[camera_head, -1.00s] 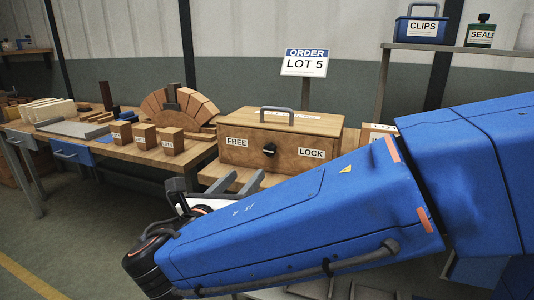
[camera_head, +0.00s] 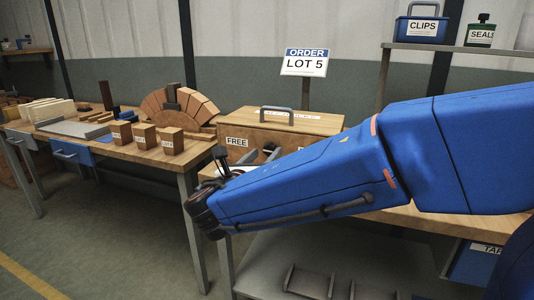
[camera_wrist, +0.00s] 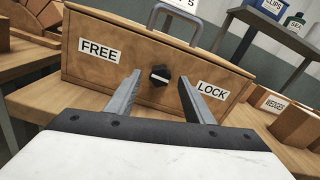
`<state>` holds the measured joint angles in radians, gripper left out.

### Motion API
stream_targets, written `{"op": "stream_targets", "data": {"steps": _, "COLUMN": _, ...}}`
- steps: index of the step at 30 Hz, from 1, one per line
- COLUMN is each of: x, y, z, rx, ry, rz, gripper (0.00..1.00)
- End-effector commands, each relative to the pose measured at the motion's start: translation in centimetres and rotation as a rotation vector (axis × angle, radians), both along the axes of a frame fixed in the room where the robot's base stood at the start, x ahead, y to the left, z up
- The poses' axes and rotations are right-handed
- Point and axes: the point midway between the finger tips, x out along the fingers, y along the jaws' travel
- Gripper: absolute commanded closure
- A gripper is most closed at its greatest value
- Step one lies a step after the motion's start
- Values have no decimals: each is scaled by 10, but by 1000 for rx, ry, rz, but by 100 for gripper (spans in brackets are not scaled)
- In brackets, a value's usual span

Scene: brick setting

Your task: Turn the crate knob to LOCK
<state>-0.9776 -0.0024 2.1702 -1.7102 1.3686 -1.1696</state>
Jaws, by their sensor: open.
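The wooden crate (camera_head: 300,122) stands on the bench with a grey handle on its lid. In the wrist view its front face (camera_wrist: 140,62) carries a FREE label (camera_wrist: 100,50) on the left and a LOCK label (camera_wrist: 212,90) on the right. The black knob (camera_wrist: 160,75) sits between the labels, with a pale mark across it. My gripper (camera_wrist: 160,82) is open in front of the crate, its fingers on either side of the knob in the picture, apart from it.
An ORDER LOT 5 sign (camera_head: 305,62) stands behind the crate. Small labelled blocks (camera_head: 145,136) and a brick arch (camera_head: 178,103) stand on the bench to the left. A WEDGES box (camera_wrist: 275,104) is right of the crate. A shelf (camera_head: 470,49) holds CLIPS and SEALS containers.

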Motion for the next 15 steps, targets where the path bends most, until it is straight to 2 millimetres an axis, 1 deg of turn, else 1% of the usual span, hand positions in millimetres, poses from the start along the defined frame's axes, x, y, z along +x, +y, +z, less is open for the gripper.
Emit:
{"op": "stream_targets", "data": {"steps": 1, "x": 6, "y": -3, "z": 0, "rx": 0, "ry": -1, "rz": -3, "gripper": 52}}
{"op": "stream_targets", "data": {"steps": 6, "x": 17, "y": -7, "z": 0, "rx": 0, "ry": 0, "rz": -1, "gripper": 52}}
{"op": "stream_targets", "data": {"steps": 15, "x": 21, "y": -8, "z": 0, "rx": 0, "ry": 0, "rz": 0, "gripper": 52}}
